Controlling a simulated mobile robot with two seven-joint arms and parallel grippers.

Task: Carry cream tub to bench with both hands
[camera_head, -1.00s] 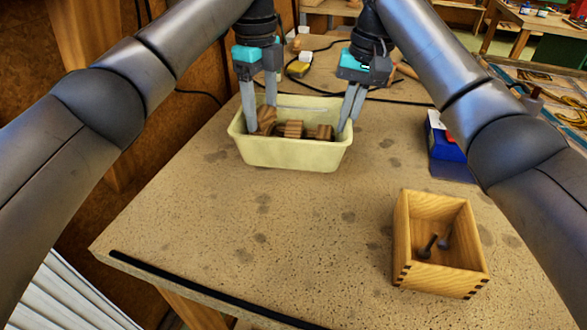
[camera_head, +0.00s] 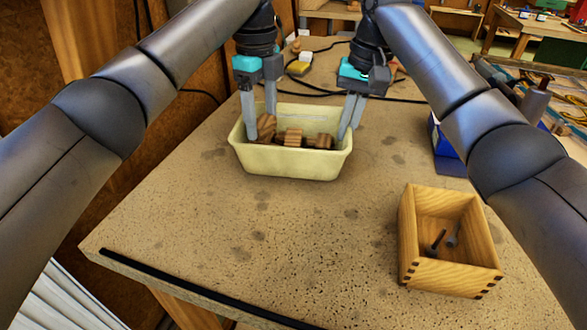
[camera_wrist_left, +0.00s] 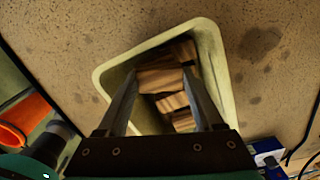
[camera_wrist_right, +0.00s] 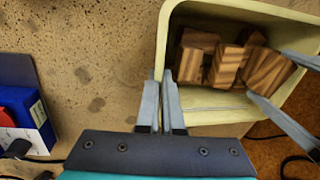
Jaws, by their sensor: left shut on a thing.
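The cream tub (camera_head: 292,163) is at the table's middle with several striped wooden blocks (camera_head: 293,138) inside. It also shows in the right wrist view (camera_wrist_right: 225,110). I cannot tell whether its base touches the tabletop. My left gripper (camera_head: 262,118) reaches into the tub's left end. Its fingers, well apart in the left wrist view (camera_wrist_left: 160,78), are shut on a wooden block (camera_wrist_left: 162,80). My right gripper (camera_head: 347,125) is at the tub's right end. Its fingers are close together in the right wrist view (camera_wrist_right: 160,85), one on each side of the tub wall, pinching it.
An open wooden box (camera_head: 448,278) with dark bolts stands at front right. A blue box (camera_head: 447,150) is partly hidden behind my right arm. A yellow item (camera_head: 299,67) and black cables lie behind the tub. The table's front left (camera_head: 190,230) is clear.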

